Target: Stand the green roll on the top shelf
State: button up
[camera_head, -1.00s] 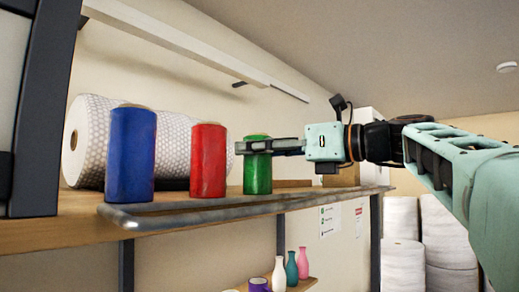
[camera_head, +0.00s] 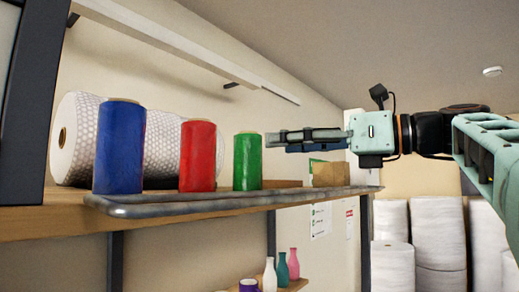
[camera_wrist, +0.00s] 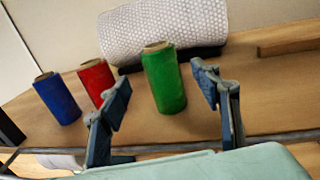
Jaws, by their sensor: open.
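The green roll (camera_head: 247,162) stands upright on the wooden top shelf (camera_head: 50,215), to the right of the red roll (camera_head: 198,156) and the blue roll (camera_head: 120,147). My gripper (camera_head: 275,139) is open and empty, just right of the green roll in the head view and apart from it. In the wrist view the green roll (camera_wrist: 163,78) shows upright beyond and between the two open fingers (camera_wrist: 165,88). The red roll (camera_wrist: 97,78) and blue roll (camera_wrist: 57,97) stand to the left there.
A large bubble-wrap roll (camera_head: 75,140) lies behind the coloured rolls. A metal rail (camera_head: 230,201) runs along the shelf's front edge. A small cardboard box (camera_head: 331,173) is at the right end. Bottles (camera_head: 282,268) stand on a lower shelf.

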jog(key=shift+v, duration=1.55)
